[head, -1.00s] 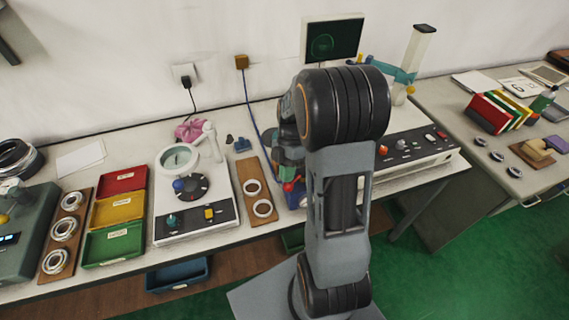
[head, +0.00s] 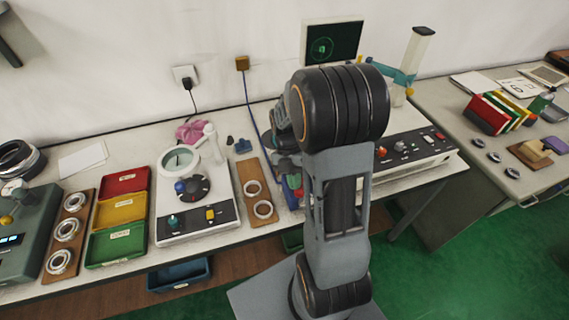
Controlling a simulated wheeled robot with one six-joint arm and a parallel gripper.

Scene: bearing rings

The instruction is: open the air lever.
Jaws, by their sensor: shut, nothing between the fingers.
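I cannot make out the air lever for sure. A blue hose (head: 249,100) runs from a brass-coloured box (head: 242,63) on the wall down to a blue and dark fixture (head: 290,190) on the bench. Most of that fixture is hidden behind my arm. My wrist links show just left of the big black joint, above the fixture. My gripper's fingers are not seen; my arm covers that spot.
Left of the fixture are a board with two rings (head: 249,167), a white tester with a round dial (head: 172,228), and red, yellow and green trays (head: 122,212). Right of my arm is a white control box (head: 425,148). A monitor (head: 333,42) stands behind.

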